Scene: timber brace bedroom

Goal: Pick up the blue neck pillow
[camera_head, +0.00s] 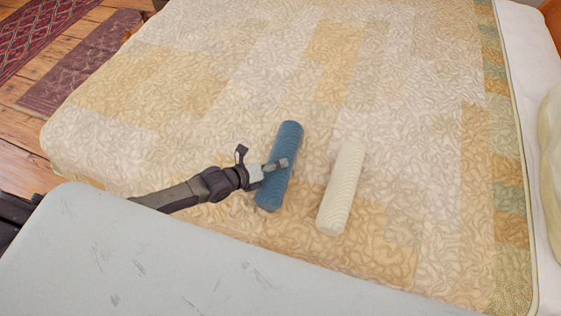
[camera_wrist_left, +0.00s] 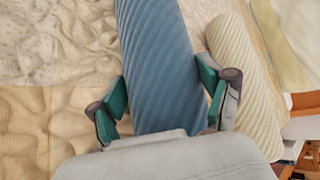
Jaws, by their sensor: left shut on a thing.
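The blue neck pillow (camera_head: 281,165) is a ribbed cylinder on the quilted bed, in the middle of the head view. My left gripper (camera_head: 268,168) reaches in from the left and is shut on its middle. In the left wrist view the blue neck pillow (camera_wrist_left: 160,60) lies between the two green-padded fingers of the left gripper (camera_wrist_left: 165,103), one on each side. I cannot tell whether the pillow is touching the quilt or slightly above it. My right gripper is in neither view.
A cream ribbed cylindrical pillow (camera_head: 341,190) lies just right of the blue one, and also shows in the left wrist view (camera_wrist_left: 243,85). The quilted bed (camera_head: 420,90) is otherwise clear around them. A pale scratched surface (camera_head: 150,260) fills the lower left. Rugs (camera_head: 75,65) lie on the wooden floor.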

